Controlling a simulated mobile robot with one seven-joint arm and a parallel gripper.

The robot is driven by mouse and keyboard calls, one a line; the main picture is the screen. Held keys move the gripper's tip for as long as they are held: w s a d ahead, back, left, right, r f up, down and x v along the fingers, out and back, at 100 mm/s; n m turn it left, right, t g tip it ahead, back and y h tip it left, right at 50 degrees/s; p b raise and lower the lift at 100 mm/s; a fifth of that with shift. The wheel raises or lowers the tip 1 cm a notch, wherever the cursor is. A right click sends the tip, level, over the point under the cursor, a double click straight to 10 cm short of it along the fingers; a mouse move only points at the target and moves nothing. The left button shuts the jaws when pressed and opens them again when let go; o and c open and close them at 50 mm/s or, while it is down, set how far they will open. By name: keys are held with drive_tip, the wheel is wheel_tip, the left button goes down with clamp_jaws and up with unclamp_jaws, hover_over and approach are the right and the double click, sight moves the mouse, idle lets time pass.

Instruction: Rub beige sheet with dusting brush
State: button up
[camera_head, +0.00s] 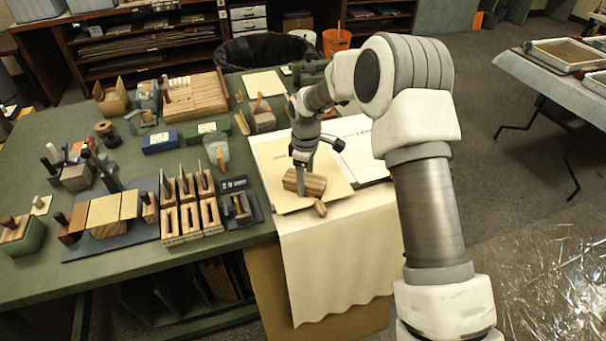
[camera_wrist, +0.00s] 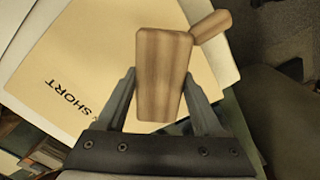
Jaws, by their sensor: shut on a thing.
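The dusting brush (camera_head: 315,183) is a striped wooden block with a short handle (camera_head: 320,208) beside it. In the wrist view the block (camera_wrist: 162,65) sits between my gripper's fingers (camera_wrist: 161,90), with the handle (camera_wrist: 212,26) at upper right. My gripper (camera_head: 301,178) is shut on the brush, over the beige sheet (camera_head: 272,170). The sheet lies flat and also shows in the wrist view (camera_wrist: 80,55), with the word SHORT on it. Whether the brush touches the sheet is unclear. Its underside is hidden.
A white sheet (camera_head: 352,130) lies behind and right of the beige one. A cream cloth (camera_head: 335,260) hangs over the table's front edge. Wooden holders (camera_head: 190,222) stand left, with several tools. A green box (camera_head: 205,131) and a blue box (camera_head: 160,142) sit farther back.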

drive_tip(key=shift+s+a, duration=0.2)
drive_tip(key=shift+a, duration=0.25)
drive_tip(key=shift+s+a, duration=0.2)
drive_tip(key=shift+a, duration=0.25)
drive_tip(key=shift+w+a+p, duration=0.15)
drive_tip(key=shift+w+a, duration=0.3)
drive_tip(key=shift+w, duration=0.65)
drive_tip(key=shift+w+a+p, duration=0.1)
drive_tip(key=shift+w+a, duration=0.3)
drive_tip(key=shift+w, duration=0.75)
drive_tip(key=shift+w+a+p, duration=0.15)
drive_tip(key=shift+w+a, duration=0.3)
drive_tip(key=shift+w, duration=0.65)
drive_tip(key=shift+r+p, duration=1.8)
drive_tip(key=shift+r, duration=1.15)
wheel_tip(320, 180, up, 3)
drive_tip(key=shift+r+p, duration=0.1)
drive_tip(key=shift+p, duration=0.85)
